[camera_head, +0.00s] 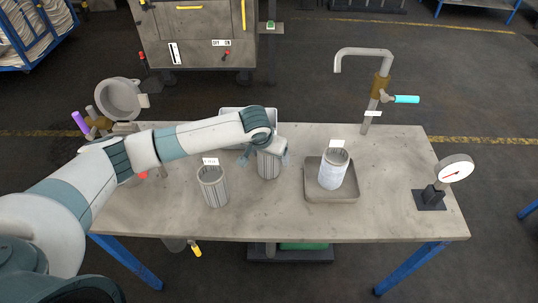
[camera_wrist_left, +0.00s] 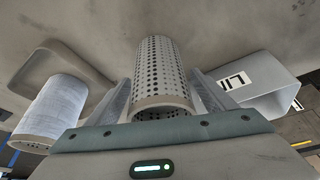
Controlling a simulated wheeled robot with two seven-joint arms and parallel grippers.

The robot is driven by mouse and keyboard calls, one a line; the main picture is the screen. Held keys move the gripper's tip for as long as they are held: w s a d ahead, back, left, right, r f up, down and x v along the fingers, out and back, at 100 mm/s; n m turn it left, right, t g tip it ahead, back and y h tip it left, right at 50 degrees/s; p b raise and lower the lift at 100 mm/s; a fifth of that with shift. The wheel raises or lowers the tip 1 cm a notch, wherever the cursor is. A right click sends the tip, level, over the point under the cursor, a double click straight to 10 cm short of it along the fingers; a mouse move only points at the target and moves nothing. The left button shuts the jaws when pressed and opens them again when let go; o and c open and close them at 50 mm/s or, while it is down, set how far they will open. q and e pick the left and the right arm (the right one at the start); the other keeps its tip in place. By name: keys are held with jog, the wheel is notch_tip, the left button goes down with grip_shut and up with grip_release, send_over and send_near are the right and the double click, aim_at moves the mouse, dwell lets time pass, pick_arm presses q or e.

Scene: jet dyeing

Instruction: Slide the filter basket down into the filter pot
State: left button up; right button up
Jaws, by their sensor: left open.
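The filter basket (camera_head: 268,166), a grey perforated cylinder, stands upright near the middle of the table. In the left wrist view the basket (camera_wrist_left: 160,73) shows its holes and rim between the two fingers. My left gripper (camera_head: 270,148) is over its top from above, open, with one finger on each side of it (camera_wrist_left: 161,95). Whether the fingers touch it I cannot tell. What looks like the filter pot is at the table's back left, its round lid (camera_head: 120,99) raised; my left arm hides most of its body. My right gripper is not in view.
A ribbed grey cylinder (camera_head: 213,187) stands left of the basket. A whitish cylinder (camera_head: 332,172) stands in a shallow tray (camera_head: 313,191) to the right. A pale bin (camera_head: 236,112) is behind my gripper. A tap (camera_head: 380,84) and a dial gauge (camera_head: 455,169) stand farther right. The front middle is clear.

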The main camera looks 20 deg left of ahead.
pick_arm(q)
jog(key=c, duration=1.4)
jog(key=shift+r, duration=0.2)
jog(key=shift+w+r+b, duration=0.1)
jog(key=shift+r+b, duration=0.3)
jog(key=shift+r, duration=0.15)
notch_tip(320, 180, up, 2)
jog(key=shift+r+b, duration=0.2)
jog(key=shift+b, duration=0.3)
jog(key=s+d+r+b, duration=0.3)
jog(key=d+r, duration=0.4)
jog(key=d, duration=0.4)
jog(key=shift+s, duration=0.15)
jog(key=shift+r, duration=0.1)
